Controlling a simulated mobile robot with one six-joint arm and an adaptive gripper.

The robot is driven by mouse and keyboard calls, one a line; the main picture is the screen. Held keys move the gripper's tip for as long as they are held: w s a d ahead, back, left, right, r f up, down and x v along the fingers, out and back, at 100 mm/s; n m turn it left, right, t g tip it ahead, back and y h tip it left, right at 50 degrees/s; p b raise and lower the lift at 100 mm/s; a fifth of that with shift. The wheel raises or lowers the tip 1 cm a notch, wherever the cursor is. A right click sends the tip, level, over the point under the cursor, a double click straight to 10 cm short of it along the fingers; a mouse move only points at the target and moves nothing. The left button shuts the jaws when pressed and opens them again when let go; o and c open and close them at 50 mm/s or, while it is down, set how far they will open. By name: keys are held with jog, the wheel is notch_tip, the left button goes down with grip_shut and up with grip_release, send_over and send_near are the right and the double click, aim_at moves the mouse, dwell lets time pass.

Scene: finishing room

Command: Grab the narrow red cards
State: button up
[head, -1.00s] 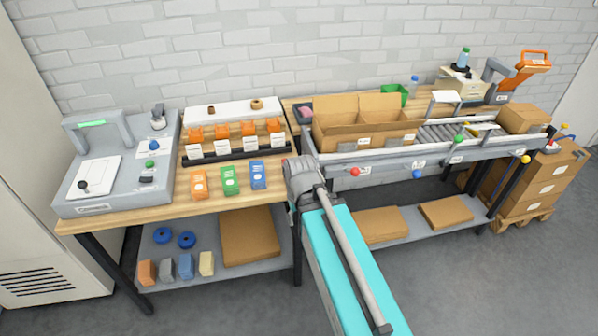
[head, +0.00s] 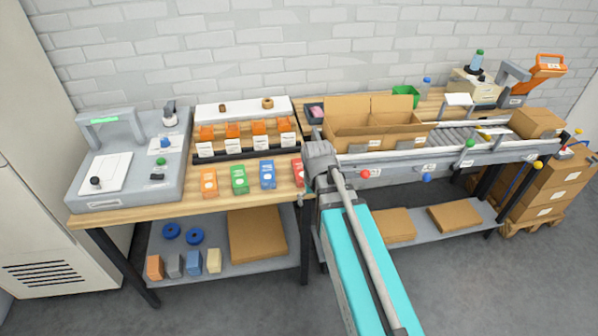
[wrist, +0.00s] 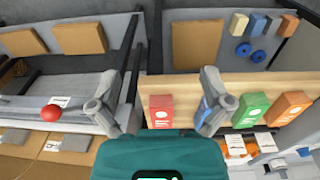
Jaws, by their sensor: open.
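The narrow red card pack (head: 298,171) stands at the right end of a row on the left wooden table, partly hidden by my arm in the head view. In the wrist view the red pack (wrist: 161,110) shows whole, near the table edge. My gripper (wrist: 158,75) is open and empty, its fingers spread to either side of the red pack in the picture. How far it is from the pack I cannot tell. The blue pack (wrist: 201,112) beside it is partly covered by the right finger.
Green (head: 239,180) and orange (head: 209,183) packs stand left of the blue one. A rack (head: 240,153) of orange-topped holders is behind the row. A conveyor rail with a red knob (head: 365,174) is close on the right. A shelf (head: 195,260) lies below.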

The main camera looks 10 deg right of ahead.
notch_tip(320, 180, up, 4)
jog(key=t+p, duration=0.1)
jog(key=p, duration=0.3)
send_over(301, 169)
jog(key=s, duration=0.2)
jog(key=shift+d+r, duration=0.1)
jog(key=shift+d, duration=0.2)
jog(key=shift+b, duration=0.3)
jog(key=f+b, duration=0.2)
jog(key=w+f+b, duration=0.1)
jog(key=f+b, duration=0.5)
jog(key=shift+w+f, duration=0.2)
jog(key=shift+f, duration=0.05)
jog(key=shift+f+b, duration=0.1)
jog(key=shift+b, duration=0.2)
jog(key=shift+w+a+f+b, duration=0.1)
jog(key=shift+w+f+b, duration=0.15)
jog(key=shift+f+b, duration=1)
jog(key=shift+w+a+f+b, duration=0.1)
jog(key=shift+w+f+b, duration=0.1)
jog(key=shift+f+b, duration=1.05)
jog(key=c, duration=1.1)
